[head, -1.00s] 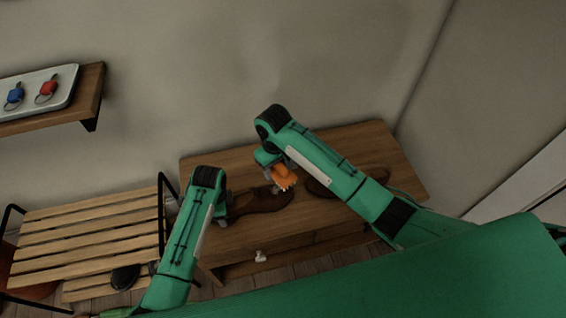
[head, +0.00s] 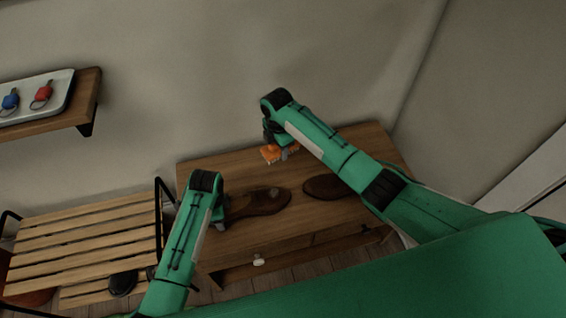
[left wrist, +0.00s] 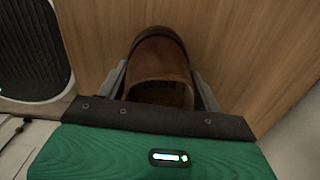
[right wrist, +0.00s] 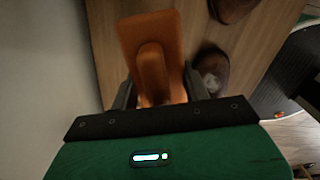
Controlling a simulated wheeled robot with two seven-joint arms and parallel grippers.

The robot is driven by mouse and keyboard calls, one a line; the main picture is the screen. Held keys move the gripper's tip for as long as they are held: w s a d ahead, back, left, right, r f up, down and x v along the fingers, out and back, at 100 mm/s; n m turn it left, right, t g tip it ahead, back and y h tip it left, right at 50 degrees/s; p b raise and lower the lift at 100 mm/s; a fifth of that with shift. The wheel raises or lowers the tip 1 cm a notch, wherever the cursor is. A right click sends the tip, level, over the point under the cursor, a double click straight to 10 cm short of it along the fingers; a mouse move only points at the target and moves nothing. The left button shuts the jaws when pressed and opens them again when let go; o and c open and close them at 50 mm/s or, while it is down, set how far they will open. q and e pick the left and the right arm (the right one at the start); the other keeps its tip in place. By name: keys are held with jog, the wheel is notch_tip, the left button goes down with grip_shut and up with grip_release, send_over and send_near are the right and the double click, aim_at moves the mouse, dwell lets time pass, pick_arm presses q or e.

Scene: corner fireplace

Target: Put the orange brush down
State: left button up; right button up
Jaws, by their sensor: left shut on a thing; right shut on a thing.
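The orange brush (head: 272,154) is in my right gripper (head: 283,152), above the far part of the wooden bench top near the wall. In the right wrist view the brush (right wrist: 151,45) sits between the two fingers, which are shut on it. My left gripper (head: 222,212) is shut on the heel end of a brown shoe (head: 262,201), which rests on the bench (head: 225,165). The left wrist view shows this shoe (left wrist: 158,62) between the fingers. Whether the brush touches the bench is unclear.
A second brown shoe (head: 325,187) lies on the bench to the right. The back of the bench top near the wall is partly clear. A slatted wooden rack (head: 90,235) stands at the left. A wall shelf (head: 85,100) holds a tray with blue and red key tags.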

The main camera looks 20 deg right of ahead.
aim_at(283, 164)
jog(key=w+n, duration=0.1)
jog(key=d+n, duration=0.1)
jog(key=n, duration=0.1)
jog(key=w+n, duration=0.1)
jog(key=n, duration=0.1)
jog(key=shift+w+d, duration=0.3)
jog(key=shift+w, duration=0.05)
jog(key=shift+f, duration=0.25)
jog(key=shift+n, duration=0.3)
notch_tip(283, 164, down, 10)
jog(key=shift+d+r, duration=0.1)
jog(key=shift+r, duration=0.05)
jog(key=o, duration=1)
jog(key=shift+o, duration=0.2)
notch_tip(283, 164, up, 12)
jog(key=shift+s+r, duration=0.1)
